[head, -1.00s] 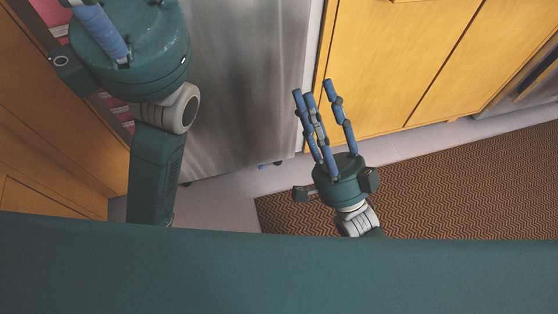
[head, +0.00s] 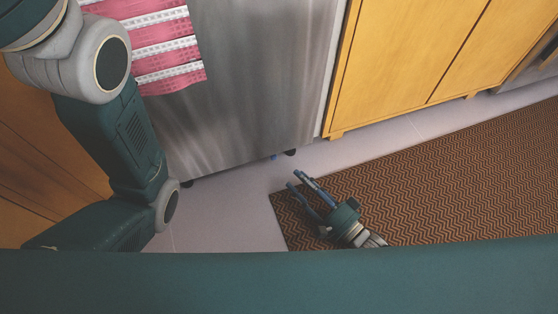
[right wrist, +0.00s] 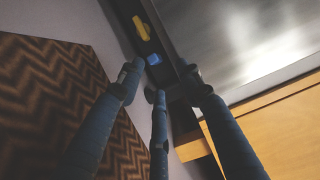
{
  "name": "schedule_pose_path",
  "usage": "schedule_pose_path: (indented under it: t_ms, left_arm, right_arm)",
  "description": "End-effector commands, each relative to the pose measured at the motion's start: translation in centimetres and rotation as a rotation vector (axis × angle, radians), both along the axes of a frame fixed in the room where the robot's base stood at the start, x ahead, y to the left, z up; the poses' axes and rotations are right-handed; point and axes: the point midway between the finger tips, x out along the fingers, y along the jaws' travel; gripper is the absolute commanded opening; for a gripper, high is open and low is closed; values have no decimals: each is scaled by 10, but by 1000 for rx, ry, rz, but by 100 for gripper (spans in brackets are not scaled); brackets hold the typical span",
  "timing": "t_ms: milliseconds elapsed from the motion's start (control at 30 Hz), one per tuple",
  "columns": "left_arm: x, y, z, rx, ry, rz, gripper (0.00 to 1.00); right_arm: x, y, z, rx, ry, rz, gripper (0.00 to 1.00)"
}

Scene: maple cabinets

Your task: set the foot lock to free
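A small blue tab (head: 273,156) shows at the bottom edge of the steel appliance (head: 255,75), beside a dark foot (head: 290,152). In the right wrist view a blue piece (right wrist: 154,59) and a longer yellow piece (right wrist: 141,27) sit on a dark strip under the steel front. I cannot tell which is the foot lock or how it is set. My right gripper (head: 297,180) is low near the mat's corner, its fingers pointing toward the appliance's base. In the right wrist view its fingers (right wrist: 162,78) are apart and empty, close below the blue piece. My left gripper is out of view.
A brown zigzag mat (head: 430,175) covers the floor at the right. Yellow cabinets (head: 400,60) stand right of the appliance. A pink-and-white striped cloth (head: 165,45) hangs on the appliance at the left. Pale floor (head: 225,210) is clear before it.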

Motion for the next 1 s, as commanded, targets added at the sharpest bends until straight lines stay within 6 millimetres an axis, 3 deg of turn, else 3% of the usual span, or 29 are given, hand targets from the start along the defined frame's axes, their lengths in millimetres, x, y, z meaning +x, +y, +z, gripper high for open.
schedule_pose_path:
  t_ms: [33, 100, 700, 1000]
  left_arm:
    - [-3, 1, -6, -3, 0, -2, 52]
    - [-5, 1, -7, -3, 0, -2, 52]
    - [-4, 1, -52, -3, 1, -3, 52]
    - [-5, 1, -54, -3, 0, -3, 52]
  right_arm:
    - [1, -2, -13, -8, 13, -2, 36]
    - [4, -2, -18, -12, 22, -4, 36]
    - [76, 59, -18, -12, 22, -5, 36]
    - [84, 65, -16, -15, 24, -5, 36]
